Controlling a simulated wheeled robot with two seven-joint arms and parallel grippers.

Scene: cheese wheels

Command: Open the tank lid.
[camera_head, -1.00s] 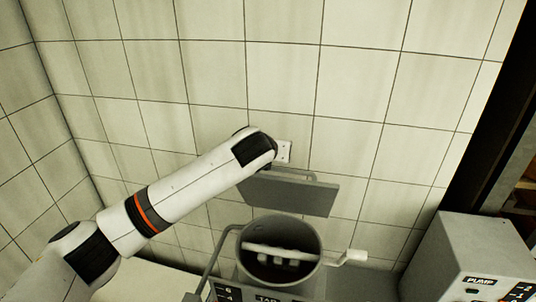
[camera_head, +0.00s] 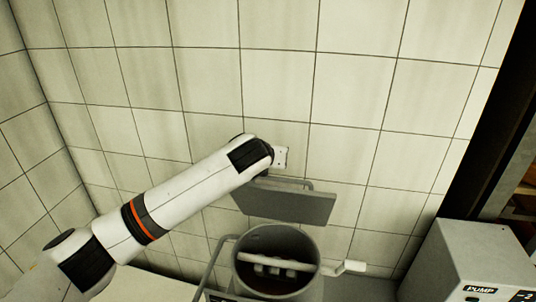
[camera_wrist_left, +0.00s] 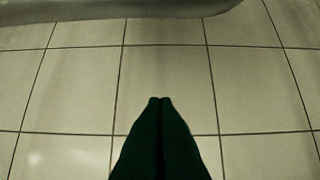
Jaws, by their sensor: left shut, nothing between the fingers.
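The tank (camera_head: 272,236) is a grey round vessel at the bottom centre of the head view, its mouth uncovered. Its lid (camera_head: 290,207) is a grey flat panel, raised and tilted up behind the mouth near the wall. A thin handle bar (camera_head: 298,182) shows along the lid's upper edge. My left arm reaches in from the left, and its wrist end hides the lid's upper left part. In the left wrist view my left gripper (camera_wrist_left: 160,98) is shut and empty, in front of wall tiles. Whether it touches the lid cannot be seen. My right gripper is not in view.
A pale bar with blocks lies across the tank's inside, and a white crank handle (camera_head: 350,267) sticks out right. A grey pump box (camera_head: 470,262) stands at right. A grey curved edge (camera_wrist_left: 120,9) tops the wrist view.

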